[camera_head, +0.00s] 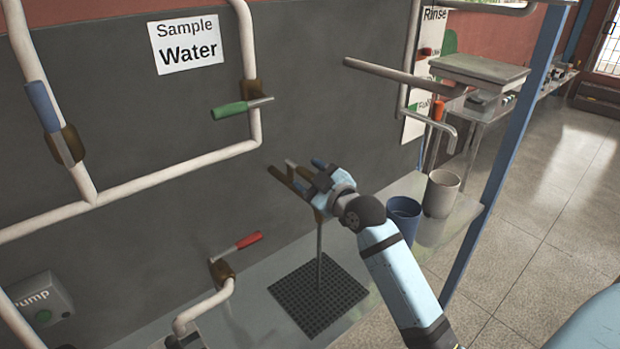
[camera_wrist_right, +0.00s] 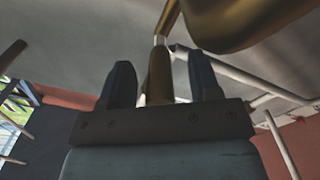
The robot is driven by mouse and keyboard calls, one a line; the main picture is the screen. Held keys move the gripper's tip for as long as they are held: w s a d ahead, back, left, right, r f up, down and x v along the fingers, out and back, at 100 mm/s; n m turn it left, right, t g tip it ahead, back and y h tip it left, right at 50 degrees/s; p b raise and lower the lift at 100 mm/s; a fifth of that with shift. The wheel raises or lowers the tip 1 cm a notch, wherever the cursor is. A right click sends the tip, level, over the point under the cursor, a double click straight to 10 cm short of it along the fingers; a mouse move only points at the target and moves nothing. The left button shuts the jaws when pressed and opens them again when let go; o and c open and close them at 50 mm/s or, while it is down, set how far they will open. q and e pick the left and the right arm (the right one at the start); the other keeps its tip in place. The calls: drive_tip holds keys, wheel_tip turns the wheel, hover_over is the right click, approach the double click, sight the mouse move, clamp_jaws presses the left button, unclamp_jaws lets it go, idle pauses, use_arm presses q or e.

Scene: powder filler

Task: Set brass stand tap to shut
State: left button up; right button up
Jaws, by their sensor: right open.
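The brass stand tap (camera_head: 283,180) is at the top of a thin upright post above a black grid mat. My right gripper (camera_head: 312,172) is at the tap, coming from the right, with its jaws open. In the right wrist view, a brass part of the tap (camera_wrist_right: 160,75) lies between the two dark blue fingers, with gaps at both sides. A larger brass body (camera_wrist_right: 245,20) shows above the right finger. My gripper hides part of the tap in the head view. My left gripper is not in view.
White pipes with a green-handled valve (camera_head: 240,108), a blue-handled valve (camera_head: 48,115) and a red-handled valve (camera_head: 240,247) run along the dark wall. A blue cup (camera_head: 403,218) and a beige cup (camera_head: 441,195) stand right of my gripper. The black grid mat (camera_head: 318,296) lies below.

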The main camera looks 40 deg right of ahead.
clamp_jaws()
